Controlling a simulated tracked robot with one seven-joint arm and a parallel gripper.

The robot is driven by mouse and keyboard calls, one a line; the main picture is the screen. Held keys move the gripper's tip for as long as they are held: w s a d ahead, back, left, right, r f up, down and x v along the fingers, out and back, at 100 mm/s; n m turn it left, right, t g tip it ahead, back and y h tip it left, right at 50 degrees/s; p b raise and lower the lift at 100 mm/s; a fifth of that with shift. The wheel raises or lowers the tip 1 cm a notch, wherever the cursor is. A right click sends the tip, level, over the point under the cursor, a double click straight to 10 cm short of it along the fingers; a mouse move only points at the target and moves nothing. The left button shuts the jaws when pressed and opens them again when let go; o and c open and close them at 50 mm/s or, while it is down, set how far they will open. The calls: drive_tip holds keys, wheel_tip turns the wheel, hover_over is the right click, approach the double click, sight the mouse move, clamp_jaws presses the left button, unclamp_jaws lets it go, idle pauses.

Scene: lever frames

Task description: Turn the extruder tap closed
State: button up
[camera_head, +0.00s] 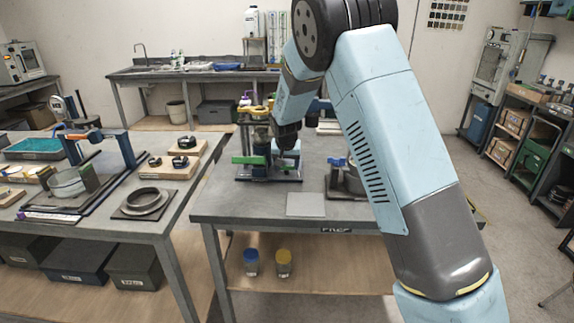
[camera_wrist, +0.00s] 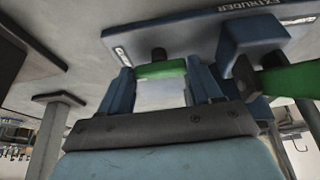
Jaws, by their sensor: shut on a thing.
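The extruder (camera_head: 268,178) stands on the left part of the middle bench, a dark and blue device with green parts. Its labelled blue base (camera_wrist: 205,32) shows at the top of the wrist view. My gripper (camera_head: 287,147) reaches down to it. In the wrist view, a short green bar (camera_wrist: 161,70), apparently the tap handle, lies between the two blue fingers, and my gripper is shut on it. A dark stub (camera_wrist: 159,54) shows just behind this bar. A larger green part (camera_wrist: 292,79) shows at the right, apart from the fingers. The tap's exact angle is unclear.
A flat grey plate (camera_head: 305,204) lies in front of the extruder. A metal device with a blue part (camera_head: 340,180) stands to its right, partly behind my arm. The left bench holds a black ring (camera_head: 146,201) and a blue-framed device (camera_head: 119,150).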

idle(0.4)
drive_tip(key=o, duration=1.1)
drive_tip(key=shift+c, duration=0.2)
drive_tip(key=v, duration=1.3)
drive_tip(key=shift+r, duration=0.3)
